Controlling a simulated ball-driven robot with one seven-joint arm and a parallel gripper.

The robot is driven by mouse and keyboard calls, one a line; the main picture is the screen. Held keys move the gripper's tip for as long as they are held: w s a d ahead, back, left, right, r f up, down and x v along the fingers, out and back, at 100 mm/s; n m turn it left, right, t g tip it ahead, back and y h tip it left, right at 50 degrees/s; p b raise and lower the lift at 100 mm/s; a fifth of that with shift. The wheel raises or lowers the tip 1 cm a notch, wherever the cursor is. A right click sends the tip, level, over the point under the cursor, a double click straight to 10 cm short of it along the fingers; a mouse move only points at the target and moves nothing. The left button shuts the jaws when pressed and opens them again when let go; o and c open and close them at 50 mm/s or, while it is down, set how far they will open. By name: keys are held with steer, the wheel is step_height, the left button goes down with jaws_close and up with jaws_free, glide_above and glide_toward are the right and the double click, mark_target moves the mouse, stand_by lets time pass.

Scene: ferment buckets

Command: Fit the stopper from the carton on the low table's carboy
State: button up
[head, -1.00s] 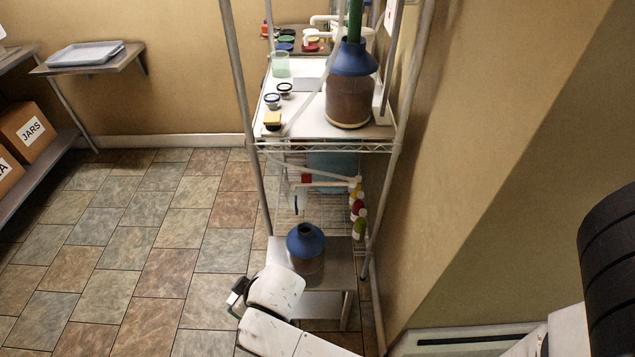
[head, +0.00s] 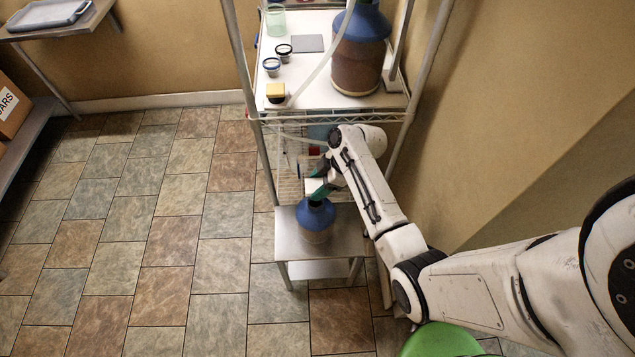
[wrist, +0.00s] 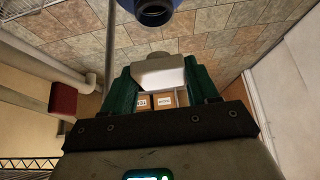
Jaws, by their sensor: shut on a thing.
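In the wrist view, my gripper (wrist: 162,85) is shut on a pale, blocky thing (wrist: 160,66), which looks like the stopper. The carboy's dark open mouth (wrist: 155,14) shows at the top edge of that view, apart from the held thing. I cannot make out the carton the stopper came from.
The wire rack's posts (head: 247,95) and shelf stand close behind my arm. A green round thing (head: 440,342) is near my base. Floor at left is clear.

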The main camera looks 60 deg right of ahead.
steer(key=shift+f+b, duration=2.2)
steer(key=shift+f, duration=0.45)
steer(key=shift+s+f+b, duration=0.1)
steer(key=shift+f+b, duration=0.4)
steer(key=shift+f, duration=0.4)
stand_by(1.4)
steer(key=o, duration=1.3)
steer(key=shift+o, duration=0.2)
steer(key=shift+r, duration=0.1)
steer(key=shift+r+p, duration=3.05)
steer(key=shift+r, duration=0.35)
